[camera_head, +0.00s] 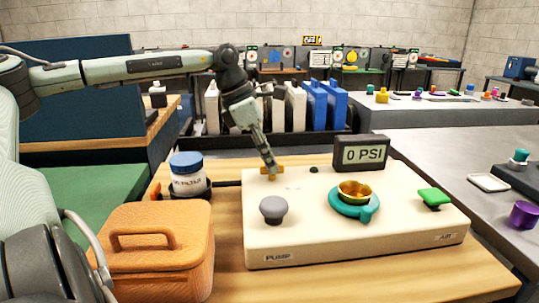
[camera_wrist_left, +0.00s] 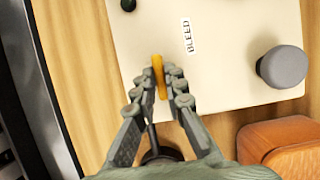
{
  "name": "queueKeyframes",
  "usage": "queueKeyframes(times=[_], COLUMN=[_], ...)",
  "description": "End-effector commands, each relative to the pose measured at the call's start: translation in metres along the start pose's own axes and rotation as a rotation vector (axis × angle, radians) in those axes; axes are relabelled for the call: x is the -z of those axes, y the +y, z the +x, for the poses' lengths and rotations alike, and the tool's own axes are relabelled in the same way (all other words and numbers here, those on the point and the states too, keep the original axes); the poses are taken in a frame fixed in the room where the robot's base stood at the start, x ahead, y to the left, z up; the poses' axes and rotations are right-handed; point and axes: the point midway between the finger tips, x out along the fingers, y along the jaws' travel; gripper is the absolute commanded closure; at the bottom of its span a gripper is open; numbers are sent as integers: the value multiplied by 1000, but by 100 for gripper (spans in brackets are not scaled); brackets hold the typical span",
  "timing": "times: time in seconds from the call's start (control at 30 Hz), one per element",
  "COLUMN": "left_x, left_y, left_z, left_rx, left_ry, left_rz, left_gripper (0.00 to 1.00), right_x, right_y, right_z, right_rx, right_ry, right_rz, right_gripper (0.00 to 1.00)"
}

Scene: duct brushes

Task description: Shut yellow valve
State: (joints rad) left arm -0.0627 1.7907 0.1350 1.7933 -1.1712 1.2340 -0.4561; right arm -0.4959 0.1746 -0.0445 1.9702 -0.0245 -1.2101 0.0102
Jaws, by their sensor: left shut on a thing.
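The yellow valve (camera_head: 274,171) is a small yellow-orange handle at the back left of a cream panel (camera_head: 300,238). In the left wrist view the yellow handle (camera_wrist_left: 160,76) stands between my fingertips, near a label reading BLEED. My left gripper (camera_head: 268,168) reaches down onto it and is shut on it; it also shows in the left wrist view (camera_wrist_left: 163,84). The fingers hide part of the handle. A display (camera_head: 361,153) behind the panel reads 0 PSI. My right gripper is not in view.
The panel also bears a grey PUMP knob (camera_head: 273,208), a gold cup on a teal valve (camera_head: 354,201) and a green AIR handle (camera_head: 434,198). An orange case (camera_head: 158,262) and a blue-lidded jar (camera_head: 187,176) stand to the left.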

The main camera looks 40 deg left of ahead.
Motion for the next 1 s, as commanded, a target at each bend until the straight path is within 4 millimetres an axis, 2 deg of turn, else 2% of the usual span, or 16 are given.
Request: queueKeyframes(times=[0.47,0.5,0.67,1.0], left_x=[1,1,1,0], left_y=[0,0,0,0], left_z=[1,1,1,-4], left_rx=[6,6,6,4], left_ry=[4,4,3,0], left_rz=[15,15,14,14], left_gripper=[100,87,68,68], right_x=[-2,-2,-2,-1], right_y=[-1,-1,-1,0], right_z=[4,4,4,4], right_rx=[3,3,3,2], right_ry=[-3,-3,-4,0], right_rz=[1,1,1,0], right_gripper=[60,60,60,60])
